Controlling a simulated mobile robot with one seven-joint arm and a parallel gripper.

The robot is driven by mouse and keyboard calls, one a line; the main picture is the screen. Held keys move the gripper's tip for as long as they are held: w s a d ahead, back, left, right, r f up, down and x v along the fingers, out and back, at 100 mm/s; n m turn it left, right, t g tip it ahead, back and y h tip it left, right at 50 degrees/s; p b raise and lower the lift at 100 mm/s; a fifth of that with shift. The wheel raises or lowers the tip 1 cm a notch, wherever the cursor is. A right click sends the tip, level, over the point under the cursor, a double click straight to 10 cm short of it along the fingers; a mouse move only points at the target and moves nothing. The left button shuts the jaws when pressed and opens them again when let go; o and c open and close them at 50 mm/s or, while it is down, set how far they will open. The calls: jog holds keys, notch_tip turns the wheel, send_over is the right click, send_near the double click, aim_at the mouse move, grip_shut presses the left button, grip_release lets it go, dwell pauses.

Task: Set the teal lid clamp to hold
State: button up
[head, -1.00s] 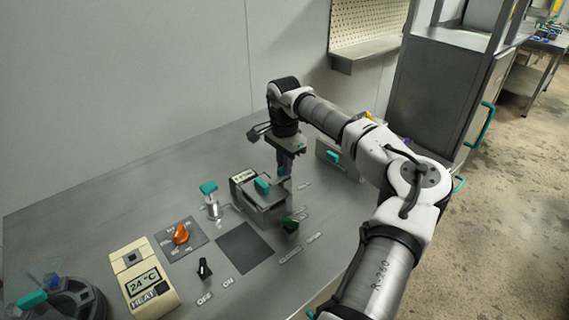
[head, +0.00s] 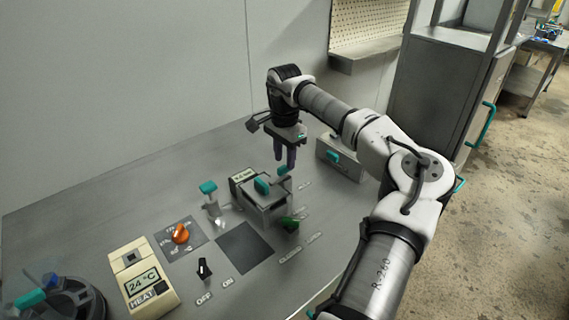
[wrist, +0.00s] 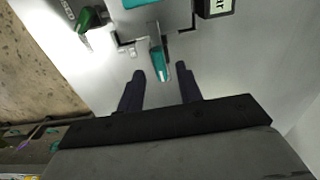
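The teal lid clamp appears to be the small teal lever (head: 282,170) at the back of the grey metal autoclave box (head: 266,205). In the wrist view the teal lever (wrist: 158,62) stands at a slotted bracket and lines up with the gap between my fingers. Its label is not readable. My gripper (head: 285,164) points down just above the lever. Its two dark fingers (wrist: 160,72) are apart, with nothing held. I cannot tell whether they touch the lever.
A larger teal handle (head: 262,185), a small display (head: 243,176) and a green knob (head: 290,223) are close by. A teal-topped valve (head: 208,188) and orange dial (head: 181,234) stand left. Another box with a teal handle (head: 333,156) is behind right.

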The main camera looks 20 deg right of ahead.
aim_at(284, 166)
notch_tip(284, 166, up, 11)
jog(key=b, duration=0.1)
jog(key=shift+r, duration=0.2)
dwell(0.4)
